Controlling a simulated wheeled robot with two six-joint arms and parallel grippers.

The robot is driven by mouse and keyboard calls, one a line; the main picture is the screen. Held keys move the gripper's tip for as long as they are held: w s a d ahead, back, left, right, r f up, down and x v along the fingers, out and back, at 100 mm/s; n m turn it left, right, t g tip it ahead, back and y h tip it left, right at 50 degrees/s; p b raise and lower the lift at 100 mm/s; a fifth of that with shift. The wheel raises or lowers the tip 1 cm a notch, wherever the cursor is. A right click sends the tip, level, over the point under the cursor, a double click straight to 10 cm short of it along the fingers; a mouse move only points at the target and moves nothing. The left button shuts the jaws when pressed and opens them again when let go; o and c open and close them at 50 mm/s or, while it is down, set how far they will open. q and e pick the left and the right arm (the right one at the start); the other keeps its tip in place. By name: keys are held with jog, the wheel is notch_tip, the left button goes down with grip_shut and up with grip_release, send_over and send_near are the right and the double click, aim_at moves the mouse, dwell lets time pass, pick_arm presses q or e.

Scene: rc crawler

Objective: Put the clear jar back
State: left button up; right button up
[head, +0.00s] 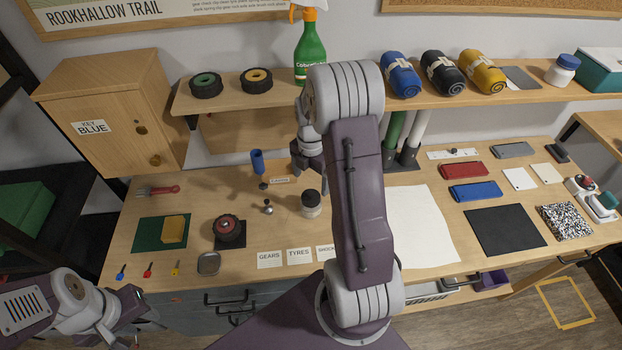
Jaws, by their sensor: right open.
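A small jar with a dark lid (311,203) stands upright on the bench; its body looks pale or clear with something dark low inside. My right gripper (309,172) is open and points down just behind and above this jar, with nothing visible in it. My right arm hides part of the bench and shelf. A second jar, pale with a blue lid (563,70), stands on the right part of the shelf. My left gripper (130,318) is at the lower left, off the bench's front edge; its fingertips are too unclear to read.
The shelf holds tyres (206,85), a green spray bottle (310,48) and rolled bundles (400,75). A wooden cabinet (110,105) stands left. White paper (424,225) lies flat on the right.

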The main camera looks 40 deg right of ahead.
jog(key=s+a+r+m, duration=0.1)
jog(key=s+a+m, duration=0.4)
jog(key=a+m, duration=0.3)
jog(key=s+a+r+m+t, duration=0.1)
jog(key=s+a+m, duration=0.5)
jog(key=m, duration=0.6)
jog(key=shift+a+r+m, duration=0.25)
jog(key=shift+a+m, duration=0.15)
jog(key=shift+a, duration=0.45)
jog(key=shift+s, duration=0.1)
